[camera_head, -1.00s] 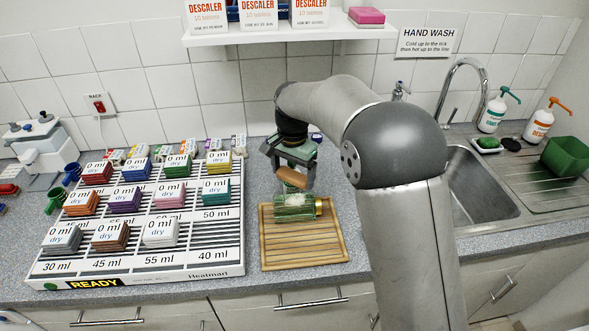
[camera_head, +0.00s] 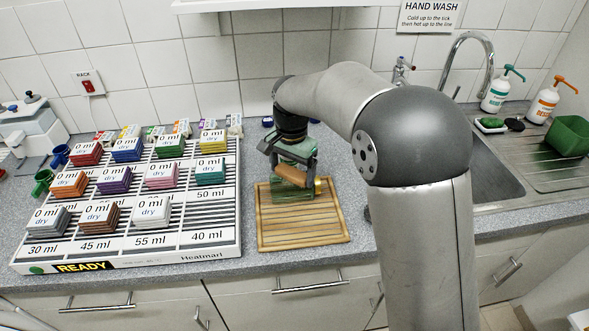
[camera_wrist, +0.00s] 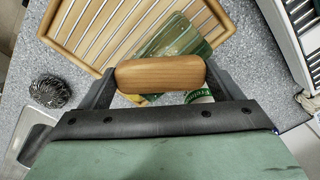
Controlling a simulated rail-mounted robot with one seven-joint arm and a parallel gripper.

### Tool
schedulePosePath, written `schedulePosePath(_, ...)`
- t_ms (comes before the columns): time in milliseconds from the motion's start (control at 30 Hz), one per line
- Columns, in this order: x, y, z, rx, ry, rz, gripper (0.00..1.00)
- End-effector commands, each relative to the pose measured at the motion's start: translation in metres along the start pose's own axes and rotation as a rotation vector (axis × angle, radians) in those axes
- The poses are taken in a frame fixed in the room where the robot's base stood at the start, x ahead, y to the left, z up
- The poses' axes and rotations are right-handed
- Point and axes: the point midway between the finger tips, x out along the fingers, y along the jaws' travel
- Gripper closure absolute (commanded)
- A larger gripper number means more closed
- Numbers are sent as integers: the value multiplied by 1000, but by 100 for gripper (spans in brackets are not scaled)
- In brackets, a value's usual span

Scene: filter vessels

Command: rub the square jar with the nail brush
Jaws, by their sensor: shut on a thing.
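The square jar (camera_head: 293,196) is green, clear glass. It lies on its side on the slatted wooden board (camera_head: 330,238), and it also shows in the wrist view (camera_wrist: 178,36), partly hidden behind the brush. The nail brush (camera_head: 290,176) has a rounded wooden back; it also shows in the wrist view (camera_wrist: 160,74). My gripper (camera_head: 292,174) is shut on the brush, one finger at each end. The brush is right over the jar and overlaps it in the head view. The bristles are hidden, so I cannot tell whether they touch the glass.
A white heated rack (camera_head: 150,240) with several coloured labelled blocks stands left of the board. A steel sink (camera_head: 480,175) is to the right, with pump bottles (camera_head: 495,95) and a green tub (camera_head: 568,137) beyond. In the wrist view a wire scourer (camera_wrist: 50,91) lies on the counter.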

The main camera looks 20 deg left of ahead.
Motion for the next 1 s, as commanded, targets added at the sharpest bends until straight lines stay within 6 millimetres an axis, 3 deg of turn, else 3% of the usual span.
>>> schedulePosePath(300, -2, -22, -19, -6, -1, 2, 36)
schedulePosePath(400, 1, -22, -17, -13, 0, 1, 36)
schedulePosePath(833, 2, 8, 9, -4, -1, 2, 36)
schedulePosePath(1000, -2, 3, -6, 7, -2, 3, 36)
